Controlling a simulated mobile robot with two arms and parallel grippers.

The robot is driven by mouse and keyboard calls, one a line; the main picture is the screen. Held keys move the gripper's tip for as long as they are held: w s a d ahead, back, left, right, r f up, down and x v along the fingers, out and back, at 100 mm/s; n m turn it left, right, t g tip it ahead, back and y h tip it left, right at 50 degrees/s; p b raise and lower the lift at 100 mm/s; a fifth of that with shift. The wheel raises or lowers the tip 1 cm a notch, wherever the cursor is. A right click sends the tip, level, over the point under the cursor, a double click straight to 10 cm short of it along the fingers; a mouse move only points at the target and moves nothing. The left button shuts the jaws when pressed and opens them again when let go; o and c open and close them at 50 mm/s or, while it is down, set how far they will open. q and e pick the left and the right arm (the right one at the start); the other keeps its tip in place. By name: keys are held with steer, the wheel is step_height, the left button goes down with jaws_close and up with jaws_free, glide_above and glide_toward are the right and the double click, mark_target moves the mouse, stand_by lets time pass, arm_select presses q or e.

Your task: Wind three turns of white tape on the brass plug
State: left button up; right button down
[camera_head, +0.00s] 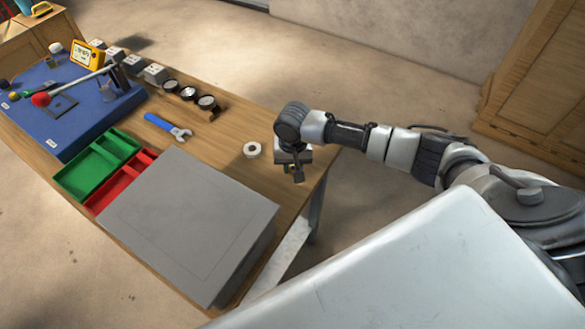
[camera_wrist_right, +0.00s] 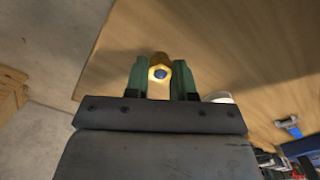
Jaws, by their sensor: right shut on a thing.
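The brass plug (camera_wrist_right: 160,58) shows in the right wrist view between the green fingers of my right gripper (camera_wrist_right: 161,76). It has a hex-like end with a dark centre. The gripper is shut on it, over the wooden table. In the head view my right gripper (camera_head: 297,174) points down near the table's right end, and the plug is hard to make out there. The white tape roll (camera_head: 252,149) lies flat on the table just left of the gripper, apart from it. Part of the roll also shows beside the gripper in the wrist view (camera_wrist_right: 218,97). My left gripper is not in view.
A grey flat box (camera_head: 190,220) covers the table's front. Beside it are green (camera_head: 88,172) and red (camera_head: 118,186) trays, a blue-handled wrench (camera_head: 168,126), several dark round gauges and a blue mat (camera_head: 62,128) with tools. Bare wood surrounds the tape.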

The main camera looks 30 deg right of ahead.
mark_target(292, 168)
steer(key=shift+r+p, duration=2.25)
steer(key=shift+p, duration=0.2)
steer(key=shift+a, duration=0.1)
